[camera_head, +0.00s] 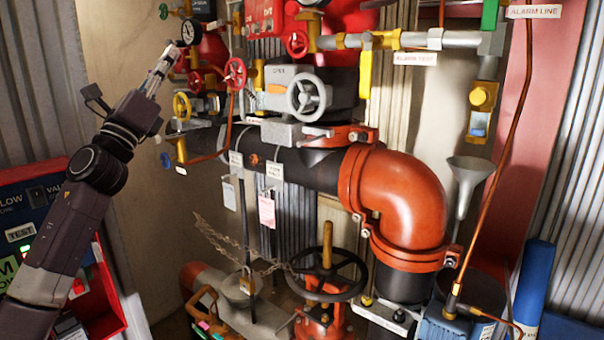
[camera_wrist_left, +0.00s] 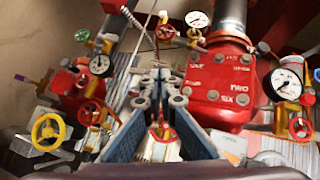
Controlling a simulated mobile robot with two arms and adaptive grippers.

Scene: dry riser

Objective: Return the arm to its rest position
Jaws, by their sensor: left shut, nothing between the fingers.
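My left arm (camera_head: 72,205) comes in from the left and reaches up toward the upper left of the pipework. My left gripper (camera_head: 166,60) is shut and empty, in front of the gauges at the upper left. In the left wrist view the gripper (camera_wrist_left: 160,78) shows from behind, its fingers together, pointing at red valve bodies. A pressure gauge (camera_head: 191,32) lies close to the fingertips in the head view; whether they touch I cannot tell. My right gripper is in neither view.
A red handwheel (camera_head: 235,74), a yellow handwheel (camera_head: 182,106) and a grey handwheel (camera_head: 308,95) stand near the gripper. A large orange elbow pipe (camera_head: 398,200) fills the right middle. A control panel (camera_head: 35,212) is beside my arm. Bare wall (camera_head: 130,150) lies right of the forearm.

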